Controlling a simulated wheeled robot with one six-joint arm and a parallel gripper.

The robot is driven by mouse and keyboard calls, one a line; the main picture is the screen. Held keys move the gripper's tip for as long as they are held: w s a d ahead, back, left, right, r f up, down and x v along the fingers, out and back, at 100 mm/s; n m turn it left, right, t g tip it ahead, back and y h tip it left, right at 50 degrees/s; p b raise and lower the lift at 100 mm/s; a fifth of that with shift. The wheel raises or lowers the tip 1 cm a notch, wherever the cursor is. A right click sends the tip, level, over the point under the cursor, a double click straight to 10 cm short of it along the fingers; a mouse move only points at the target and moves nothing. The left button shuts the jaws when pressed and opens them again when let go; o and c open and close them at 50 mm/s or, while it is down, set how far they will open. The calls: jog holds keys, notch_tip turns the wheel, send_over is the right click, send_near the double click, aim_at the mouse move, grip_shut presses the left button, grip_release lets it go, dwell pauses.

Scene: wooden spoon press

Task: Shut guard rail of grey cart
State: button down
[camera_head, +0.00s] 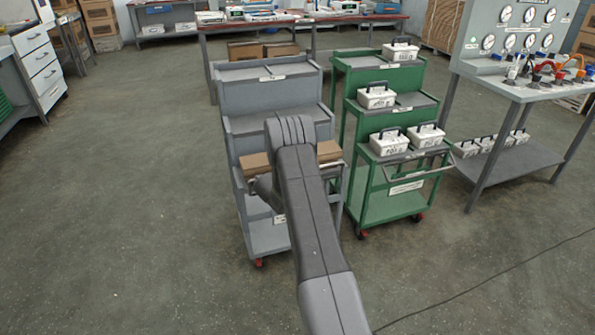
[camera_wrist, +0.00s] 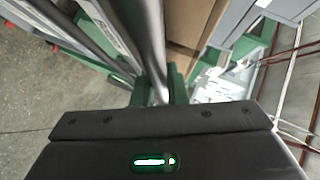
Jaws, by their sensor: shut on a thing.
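The grey cart (camera_head: 262,95) stands in the middle of the head view, with stepped shelves and red casters. Its guard rail (camera_head: 334,165) runs across the front of the lower shelf, before brown boxes (camera_head: 328,151). My arm covers the middle of the rail and cart. In the wrist view my gripper (camera_wrist: 155,88) has its green fingers closed around a shiny metal bar, the guard rail (camera_wrist: 152,45). In the head view the fingers are mostly hidden behind my arm. The rail's exact angle is hard to tell.
A green cart (camera_head: 378,204) with white cases stands close on the right, with its own rail (camera_head: 420,164). A gauge bench (camera_head: 520,90) is farther right. A long table (camera_head: 300,20) stands behind. The floor at front left is clear; a cable (camera_head: 480,279) lies at front right.

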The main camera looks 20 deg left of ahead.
jog(key=shift+d, duration=0.15)
jog(key=c, duration=1.5)
grip_release()
jog(key=shift+o, duration=0.2)
jog(key=p+v, duration=0.1)
jog(key=v, duration=1.2)
jog(key=shift+s, duration=0.4)
jog(key=shift+w, duration=0.1)
jog(key=b+x, duration=0.1)
jog(key=x, duration=1.2)
jog(key=shift+w, duration=0.3)
